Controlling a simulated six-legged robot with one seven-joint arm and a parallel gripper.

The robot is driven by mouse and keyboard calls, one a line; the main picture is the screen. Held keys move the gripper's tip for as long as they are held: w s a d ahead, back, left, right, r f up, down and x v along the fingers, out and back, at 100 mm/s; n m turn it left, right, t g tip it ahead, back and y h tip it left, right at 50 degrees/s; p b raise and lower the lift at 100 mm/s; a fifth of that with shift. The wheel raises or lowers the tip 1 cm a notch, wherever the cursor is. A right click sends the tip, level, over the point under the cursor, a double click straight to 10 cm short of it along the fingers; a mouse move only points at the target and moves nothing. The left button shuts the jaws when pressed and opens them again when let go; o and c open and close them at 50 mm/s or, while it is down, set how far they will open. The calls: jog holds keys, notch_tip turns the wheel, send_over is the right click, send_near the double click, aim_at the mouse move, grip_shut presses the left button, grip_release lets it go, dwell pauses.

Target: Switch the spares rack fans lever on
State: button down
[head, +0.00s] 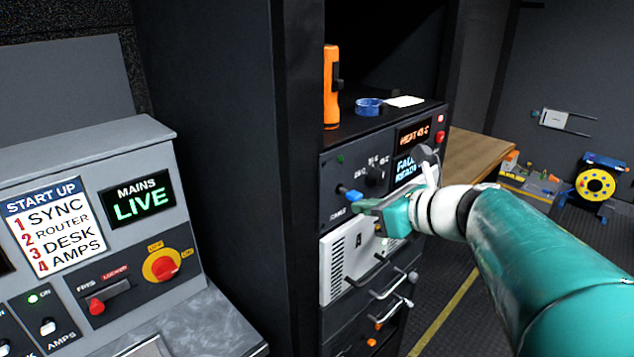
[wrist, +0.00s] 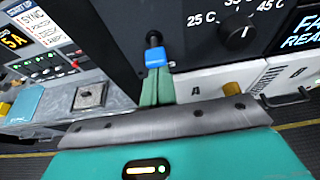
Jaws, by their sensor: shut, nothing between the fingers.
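The spares rack fans lever (head: 350,194) is a small toggle with a blue tip on the dark rack panel (head: 335,175). In the wrist view its blue tip (wrist: 156,57) hangs below a dark stem. My gripper (head: 366,206) is in front of the panel; in the wrist view its green fingers (wrist: 156,88) are together and empty. Their tips are right under the blue tip; I cannot tell whether they touch it. A small label under the lever is partly hidden.
A dial (head: 375,176) and lit displays (head: 412,165) are right of the lever. A white unit marked A (head: 340,262) and metal handles (head: 388,285) are below. An orange torch (head: 331,90) and blue tape roll (head: 368,106) sit on top. A grey console (head: 150,245) stands left.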

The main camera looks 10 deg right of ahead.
jog(key=shift+r+g, duration=0.2)
jog(key=shift+g, duration=0.1)
jog(key=shift+r, duration=0.1)
jog(key=shift+r, duration=0.75)
